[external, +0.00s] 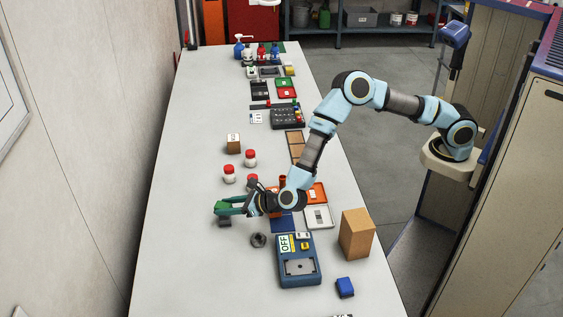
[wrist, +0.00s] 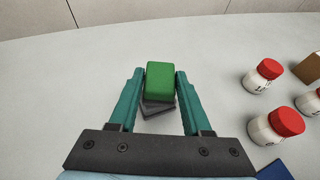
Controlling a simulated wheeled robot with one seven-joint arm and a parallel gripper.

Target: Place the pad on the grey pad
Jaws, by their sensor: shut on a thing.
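A green pad (wrist: 160,80), block-shaped, is held between the teal fingers of my gripper (wrist: 160,74) in the wrist view. In the external view my gripper (external: 228,207) is low over the left part of the white bench, and the green pad is hard to tell from the fingers. The dark grey pad (wrist: 158,111) shows below the green one in the wrist view, partly covered by it. It also shows under my fingertips in the external view (external: 224,222). I cannot tell whether the two pads touch.
White jars with red caps (wrist: 263,76) and a brown box (external: 233,143) stand near my gripper. A dark ring-shaped thing (external: 258,240), a blue device marked OFF (external: 299,276) and a cardboard box (external: 357,233) are nearer the front. The bench (external: 180,260) is clear at left.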

